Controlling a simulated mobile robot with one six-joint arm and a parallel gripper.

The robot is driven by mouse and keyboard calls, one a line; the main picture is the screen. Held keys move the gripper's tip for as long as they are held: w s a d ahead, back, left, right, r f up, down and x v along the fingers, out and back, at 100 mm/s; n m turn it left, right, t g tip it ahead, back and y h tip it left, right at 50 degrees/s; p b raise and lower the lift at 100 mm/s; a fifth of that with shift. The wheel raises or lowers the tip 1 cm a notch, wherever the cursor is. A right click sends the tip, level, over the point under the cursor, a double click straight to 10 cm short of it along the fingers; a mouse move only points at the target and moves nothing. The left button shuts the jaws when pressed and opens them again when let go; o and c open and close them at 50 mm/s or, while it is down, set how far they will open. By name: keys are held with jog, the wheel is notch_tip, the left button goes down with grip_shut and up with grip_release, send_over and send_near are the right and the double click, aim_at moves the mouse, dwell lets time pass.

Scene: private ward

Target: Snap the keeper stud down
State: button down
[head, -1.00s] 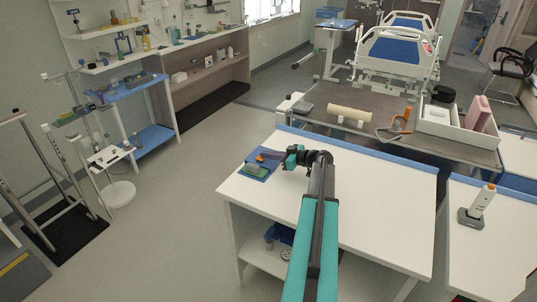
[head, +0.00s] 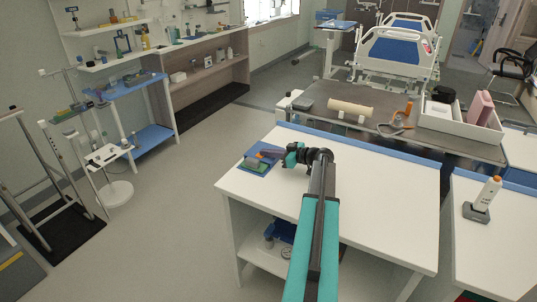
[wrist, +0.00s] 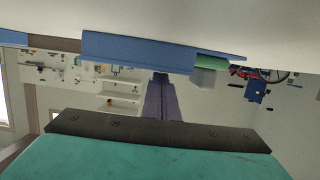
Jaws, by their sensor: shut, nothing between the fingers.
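A small blue board (head: 249,169) lies at the left corner of the white table. On it are a green block (head: 256,164) and a small orange piece (head: 260,155), which I cannot clearly identify as the keeper stud. My gripper (head: 268,153) is low over the board's far side, close to the orange piece; I cannot tell if they touch. In the wrist view, which looks upside down, my fingers (wrist: 160,78) are together and empty. Their tips meet the edge of the blue board (wrist: 130,55), beside a green part (wrist: 212,62) and a pale grey block (wrist: 203,78).
The white table (head: 370,200) is clear to the right of my arm. A grey table (head: 390,135) behind holds a beige roll (head: 350,107) and a white tray (head: 447,126). A white bottle in a grey stand (head: 476,213) is on the right-hand table.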

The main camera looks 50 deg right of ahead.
jog(key=shift+s+a+f, duration=0.15)
jog(key=shift+a+f, duration=0.05)
jog(key=shift+f, duration=0.5)
jog(key=shift+r, duration=0.75)
notch_tip(320, 180, up, 3)
jog(key=shift+r+b, duration=0.2)
jog(key=shift+b, duration=0.3)
jog(key=b+v, duration=0.2)
jog(key=v, duration=0.8)
jog(key=shift+d+r, duration=0.15)
jog(key=shift+r, duration=0.25)
jog(key=shift+r, duration=0.1)
